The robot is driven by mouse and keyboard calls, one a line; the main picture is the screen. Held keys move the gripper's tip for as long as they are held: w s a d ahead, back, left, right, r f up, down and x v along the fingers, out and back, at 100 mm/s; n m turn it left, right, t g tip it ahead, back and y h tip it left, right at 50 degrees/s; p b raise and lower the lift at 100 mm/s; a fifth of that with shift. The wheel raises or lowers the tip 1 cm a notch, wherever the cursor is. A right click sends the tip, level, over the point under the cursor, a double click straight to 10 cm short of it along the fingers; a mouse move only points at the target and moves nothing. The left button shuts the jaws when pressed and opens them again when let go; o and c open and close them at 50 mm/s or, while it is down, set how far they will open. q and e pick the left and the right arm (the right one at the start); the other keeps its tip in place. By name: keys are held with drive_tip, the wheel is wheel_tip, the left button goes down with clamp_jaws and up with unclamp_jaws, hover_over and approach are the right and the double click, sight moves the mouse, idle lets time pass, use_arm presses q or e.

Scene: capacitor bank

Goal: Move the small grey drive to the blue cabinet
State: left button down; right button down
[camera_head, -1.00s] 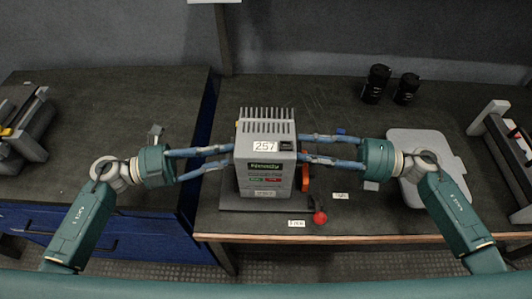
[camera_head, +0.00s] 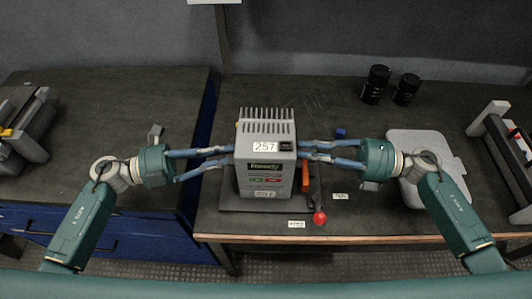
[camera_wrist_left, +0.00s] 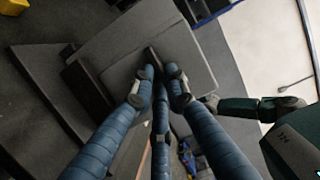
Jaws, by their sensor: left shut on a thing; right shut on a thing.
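The small grey drive (camera_head: 265,175) stands upright on a flat plate on the right-hand bench. It has fins on top, a 257 label and a display reading Ready. My left gripper (camera_head: 231,156) has its fingers against the drive's left side. My right gripper (camera_head: 299,151) has its fingers against the right side. Both are shut on the drive, one from each side. In the left wrist view, my left fingers (camera_wrist_left: 160,82) meet a grey face of the drive (camera_wrist_left: 130,62). The blue cabinet (camera_head: 125,235) is at the left, with a dark top.
An orange lever (camera_head: 305,178) and a red ball knob (camera_head: 320,217) are close to the drive's right. Two black cylinders (camera_head: 376,84) stand at the back right. A light grey panel (camera_head: 455,170) lies under my right wrist. The cabinet's dark top (camera_head: 110,95) has free room.

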wheel_tip(320, 180, up, 5)
drive_tip(key=p, duration=0.4)
drive_tip(key=shift+r+p, duration=0.1)
drive_tip(key=shift+p, duration=0.2)
idle(0.5)
